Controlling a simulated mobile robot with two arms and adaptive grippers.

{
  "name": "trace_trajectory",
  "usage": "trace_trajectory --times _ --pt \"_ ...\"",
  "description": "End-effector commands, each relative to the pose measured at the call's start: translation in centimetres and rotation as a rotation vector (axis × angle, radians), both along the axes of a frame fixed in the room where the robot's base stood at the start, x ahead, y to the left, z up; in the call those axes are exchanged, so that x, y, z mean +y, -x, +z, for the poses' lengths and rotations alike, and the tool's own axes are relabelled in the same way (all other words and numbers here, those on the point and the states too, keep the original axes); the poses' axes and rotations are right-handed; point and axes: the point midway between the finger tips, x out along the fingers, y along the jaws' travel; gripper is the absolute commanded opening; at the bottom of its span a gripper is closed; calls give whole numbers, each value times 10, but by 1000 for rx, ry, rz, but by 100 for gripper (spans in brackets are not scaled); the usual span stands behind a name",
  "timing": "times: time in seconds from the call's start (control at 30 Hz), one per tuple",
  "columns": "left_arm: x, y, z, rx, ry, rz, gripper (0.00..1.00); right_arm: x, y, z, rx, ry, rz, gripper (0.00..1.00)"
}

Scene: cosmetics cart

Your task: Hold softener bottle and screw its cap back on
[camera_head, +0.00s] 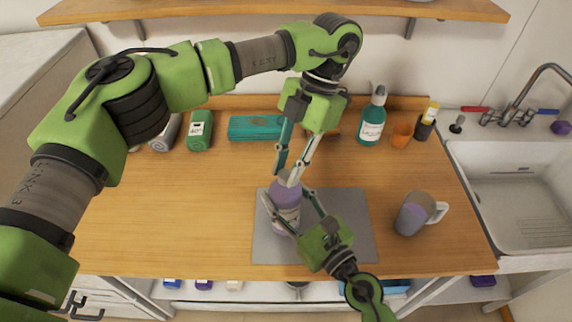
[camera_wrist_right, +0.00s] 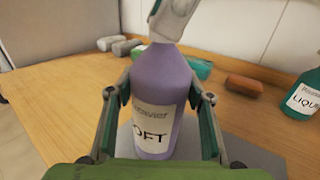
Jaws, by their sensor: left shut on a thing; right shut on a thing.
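The purple softener bottle (camera_head: 286,207) stands upright on the grey mat (camera_head: 347,220). It also shows in the right wrist view (camera_wrist_right: 160,95), with a label ending in "OFT". My right gripper (camera_head: 290,212) is shut around the bottle's body, with one finger on each side in the right wrist view (camera_wrist_right: 160,112). My left gripper (camera_head: 286,174) reaches down from above and is shut on the pale cap at the bottle's top. The cap is mostly hidden by the fingers in the head view. Whether its thread is engaged cannot be seen.
A mug (camera_head: 412,214) stands to the right of the mat. The sink (camera_head: 520,190) is at right.

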Motion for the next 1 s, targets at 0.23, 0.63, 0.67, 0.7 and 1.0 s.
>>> trace_trajectory --times 0.23,0.63,0.67,0.7,1.0 --pt "-1 4 0 -2 -2 -700 13 -1 0 -1 0 2 -2 0" --pt "0 6 -1 2 1 -1308 13 -1 0 -1 0 1 -1 0" --pt "0 6 -1 3 2 -1307 24 -1 0 -1 0 1 -1 0" --pt "0 6 -1 3 1 -1306 34 -1 0 0 0 1 -1 0" --pt "0 7 -1 3 3 -1303 40 -1 0 0 0 2 -2 0"
